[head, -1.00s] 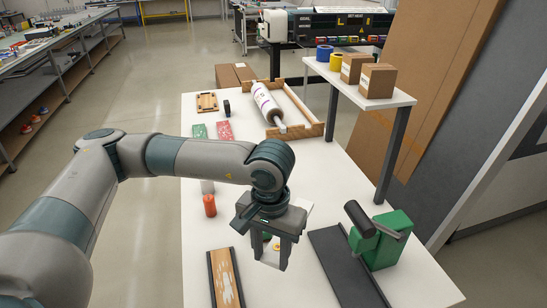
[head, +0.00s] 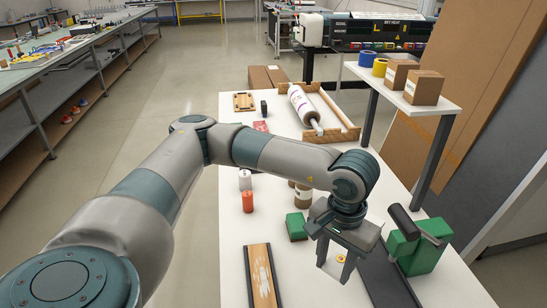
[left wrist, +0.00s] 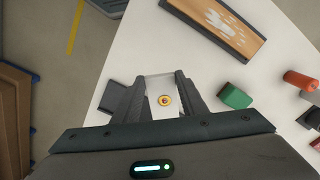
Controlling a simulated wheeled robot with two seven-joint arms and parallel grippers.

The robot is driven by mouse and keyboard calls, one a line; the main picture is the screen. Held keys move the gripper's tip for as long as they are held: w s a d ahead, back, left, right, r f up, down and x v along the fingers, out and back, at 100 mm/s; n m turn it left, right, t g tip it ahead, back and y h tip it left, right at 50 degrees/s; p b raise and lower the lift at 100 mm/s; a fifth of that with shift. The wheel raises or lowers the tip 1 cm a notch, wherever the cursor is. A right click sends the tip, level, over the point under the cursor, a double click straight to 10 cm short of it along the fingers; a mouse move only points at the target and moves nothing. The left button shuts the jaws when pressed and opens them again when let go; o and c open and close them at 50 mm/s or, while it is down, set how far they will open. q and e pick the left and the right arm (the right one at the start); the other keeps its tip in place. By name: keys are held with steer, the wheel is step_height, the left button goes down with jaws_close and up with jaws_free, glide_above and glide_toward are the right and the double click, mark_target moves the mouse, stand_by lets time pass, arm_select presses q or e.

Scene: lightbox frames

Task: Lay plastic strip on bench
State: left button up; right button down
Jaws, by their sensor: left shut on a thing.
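My left gripper (head: 335,267) is over the near part of the white bench (head: 233,225), left of the green hand-cranked device. In the left wrist view its fingers (left wrist: 162,78) are shut on a thin, pale, see-through plastic strip (left wrist: 160,82) that spans between the fingertips. In the head view the strip is hard to tell from the white bench top. A small yellow ring with a red centre (left wrist: 165,100) shows between the fingers and appears to lie on the bench. My right gripper is in neither view.
The green device (head: 423,255) stands on the right beside a dark flat bar (head: 385,280). A green block (head: 296,226), an orange bottle (head: 248,202) and a wooden board (head: 262,280) are to the left. A raised shelf (head: 440,106) holds boxes and tape rolls.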

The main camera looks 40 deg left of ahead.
arm_select(q)
steer(key=shift+d, duration=0.1)
steer(key=shift+s+d+f+n, duration=0.15)
steer(key=shift+d+f+n, duration=0.1)
steer(key=shift+d+n, duration=0.3)
steer(key=s+d+f+n+p, duration=0.1)
steer(key=d+f+n, duration=0.1)
steer(key=d+n, duration=0.4)
steer(key=n, duration=0.3)
steer(key=shift+s+f, duration=0.35)
steer(key=shift+f, duration=0.05)
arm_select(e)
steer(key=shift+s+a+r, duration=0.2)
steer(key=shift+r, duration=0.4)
